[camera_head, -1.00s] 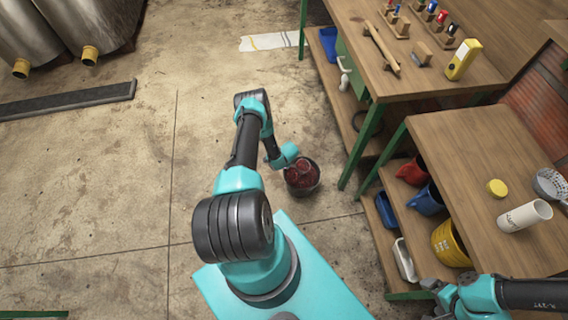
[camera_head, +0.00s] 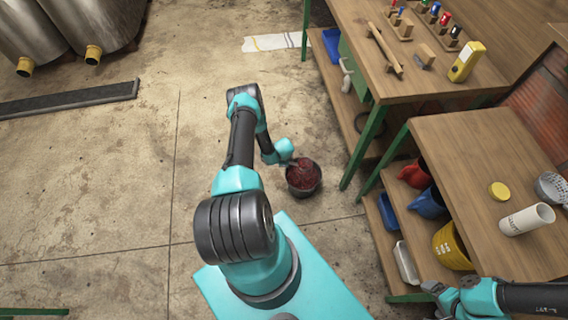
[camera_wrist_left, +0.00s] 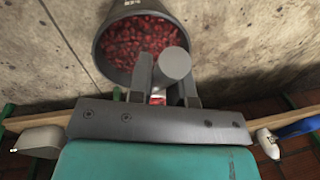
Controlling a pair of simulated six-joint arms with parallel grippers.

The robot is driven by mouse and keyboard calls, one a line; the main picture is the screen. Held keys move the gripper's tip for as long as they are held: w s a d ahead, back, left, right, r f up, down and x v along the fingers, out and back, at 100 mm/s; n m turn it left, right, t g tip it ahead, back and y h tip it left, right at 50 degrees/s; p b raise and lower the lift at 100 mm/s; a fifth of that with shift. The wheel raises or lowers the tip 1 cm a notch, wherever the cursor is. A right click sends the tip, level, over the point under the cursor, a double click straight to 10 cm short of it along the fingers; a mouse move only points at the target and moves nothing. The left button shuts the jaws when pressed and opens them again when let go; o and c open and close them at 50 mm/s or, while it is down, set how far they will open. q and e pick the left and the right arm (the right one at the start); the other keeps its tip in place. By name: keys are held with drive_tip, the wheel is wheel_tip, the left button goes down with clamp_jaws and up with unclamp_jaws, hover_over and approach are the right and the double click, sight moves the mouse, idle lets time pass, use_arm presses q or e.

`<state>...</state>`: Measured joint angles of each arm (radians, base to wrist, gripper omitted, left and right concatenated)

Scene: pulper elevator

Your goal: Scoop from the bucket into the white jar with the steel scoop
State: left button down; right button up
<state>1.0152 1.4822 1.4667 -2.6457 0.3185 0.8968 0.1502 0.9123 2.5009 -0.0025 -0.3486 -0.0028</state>
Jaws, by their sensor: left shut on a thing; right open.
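The dark bucket (camera_head: 303,190) of red fruit-like pieces stands on the floor beside the benches. It also shows at the top of the left wrist view (camera_wrist_left: 107,62). My left gripper (camera_wrist_left: 165,88) is shut at the bucket's near rim, on a grey round-ended piece (camera_wrist_left: 175,62) that looks like the steel scoop's handle. The scoop's bowl is not clearly visible, so I cannot tell its load. The white jar (camera_head: 527,219) is on the right bench, its mouth visible. My right gripper (camera_head: 432,288) is open and empty near that bench's front edge.
A yellow lid (camera_head: 499,190) and a metal strainer (camera_head: 552,186) are near the jar. Red and blue jugs (camera_head: 428,203) and a yellow bucket (camera_head: 450,246) sit on the shelf below. A green bench leg (camera_head: 364,148) stands right of the bucket.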

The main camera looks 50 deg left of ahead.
use_arm(q)
drive_tip(key=shift+r, duration=1.8)
